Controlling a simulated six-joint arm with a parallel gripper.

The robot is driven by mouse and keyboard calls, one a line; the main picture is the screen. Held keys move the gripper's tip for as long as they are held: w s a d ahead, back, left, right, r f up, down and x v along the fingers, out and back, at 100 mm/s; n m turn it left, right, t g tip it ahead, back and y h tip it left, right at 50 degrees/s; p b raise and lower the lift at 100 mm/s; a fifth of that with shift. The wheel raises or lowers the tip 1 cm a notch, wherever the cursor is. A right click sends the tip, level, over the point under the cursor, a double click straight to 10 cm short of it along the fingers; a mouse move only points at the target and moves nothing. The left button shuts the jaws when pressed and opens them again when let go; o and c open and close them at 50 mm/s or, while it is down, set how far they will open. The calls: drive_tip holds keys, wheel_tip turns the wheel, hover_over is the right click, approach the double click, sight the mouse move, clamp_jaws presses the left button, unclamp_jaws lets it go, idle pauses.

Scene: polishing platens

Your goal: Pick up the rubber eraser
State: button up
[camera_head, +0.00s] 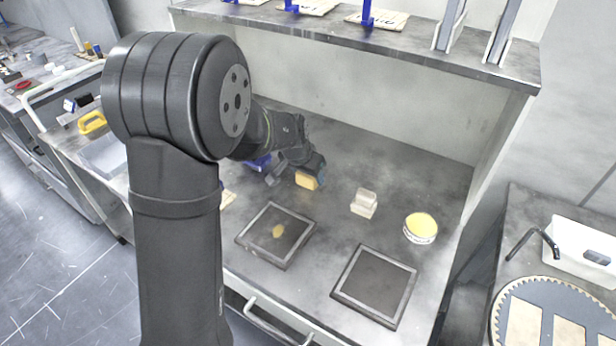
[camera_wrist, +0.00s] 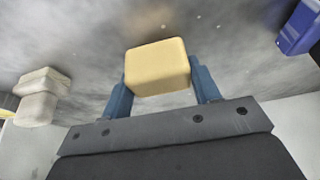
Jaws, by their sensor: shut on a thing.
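A tan-yellow block with rounded edges, apparently the rubber eraser (camera_head: 306,181), is held in my gripper (camera_head: 309,174) over the bench, behind the platens. In the wrist view the eraser (camera_wrist: 158,66) sits between the two blue fingers of my gripper (camera_wrist: 160,78), which are against its sides. The eraser extends past the fingertips. Whether its underside touches the bench or is just above it, I cannot tell.
A pale stacked block (camera_head: 364,203) and a round tub with yellow contents (camera_head: 420,228) stand to the right. Two framed square platens lie in front, the left (camera_head: 262,256) with a yellowish spot, the right (camera_head: 347,294) bare. A blue object (camera_head: 257,164) is left of my gripper.

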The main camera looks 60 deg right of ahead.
wheel_tip(320, 180, up, 4)
drive_tip(key=shift+f, duration=0.25)
drive_tip(key=s+a+r, duration=0.2)
drive_tip(key=s+r, duration=0.4)
drive_tip(key=s, duration=0.5)
drive_tip(key=shift+s+a+r, duration=0.2)
drive_tip(key=shift+a, duration=0.1)
